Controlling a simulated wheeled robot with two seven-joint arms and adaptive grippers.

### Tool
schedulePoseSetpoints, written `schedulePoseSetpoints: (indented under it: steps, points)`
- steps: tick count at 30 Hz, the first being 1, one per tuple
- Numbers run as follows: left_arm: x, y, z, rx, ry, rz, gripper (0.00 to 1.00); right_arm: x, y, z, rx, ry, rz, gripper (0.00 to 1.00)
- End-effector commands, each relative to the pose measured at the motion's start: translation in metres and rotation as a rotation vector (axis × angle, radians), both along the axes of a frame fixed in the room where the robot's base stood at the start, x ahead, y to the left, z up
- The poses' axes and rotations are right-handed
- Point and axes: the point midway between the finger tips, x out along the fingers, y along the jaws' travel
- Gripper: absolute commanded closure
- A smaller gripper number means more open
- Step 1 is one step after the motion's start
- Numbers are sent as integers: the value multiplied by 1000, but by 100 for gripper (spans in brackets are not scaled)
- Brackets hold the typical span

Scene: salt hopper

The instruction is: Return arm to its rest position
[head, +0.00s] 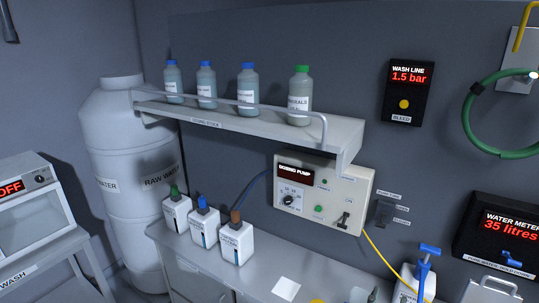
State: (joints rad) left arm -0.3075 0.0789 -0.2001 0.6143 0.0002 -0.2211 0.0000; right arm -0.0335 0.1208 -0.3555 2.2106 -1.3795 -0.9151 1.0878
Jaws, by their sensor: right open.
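My right gripper shows at most as a small dark tip (372,296) at the bottom edge of the head view, over the grey bench (262,270). The rest of it and its arm are cut off below the frame. No object can be seen between its fingers. My left gripper and left arm do not show.
A shelf (210,113) holds several capped bottles. Below are white jugs (236,243), a dosing pump (321,194) and a blue-handled container (410,285). A white tank (125,150) stands left; a water meter (500,228) and green hose (470,128) are right. Space before the shelf looks clear.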

Motion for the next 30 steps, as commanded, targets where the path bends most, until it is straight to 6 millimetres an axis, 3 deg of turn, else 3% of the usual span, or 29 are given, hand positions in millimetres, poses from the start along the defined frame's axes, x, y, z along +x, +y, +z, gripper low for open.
schedulePoseSetpoints:
  steps: [3, 11, 17, 23, 27, 30]
  points:
    - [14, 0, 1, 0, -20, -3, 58, -3, -12, -14, 17, 45, -18, 58]
    - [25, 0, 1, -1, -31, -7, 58, -14, -43, -57, 65, 183, -60, 58]
    - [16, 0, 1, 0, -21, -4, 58, -29, -68, -110, 119, 359, -86, 58]
    - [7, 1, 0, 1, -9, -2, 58, -67, -94, -194, 194, 648, -85, 58]
    - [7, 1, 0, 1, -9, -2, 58, -117, -99, -270, 257, 935, -25, 58]
    - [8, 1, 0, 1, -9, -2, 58, -149, -93, -306, 287, 1089, 42, 58]
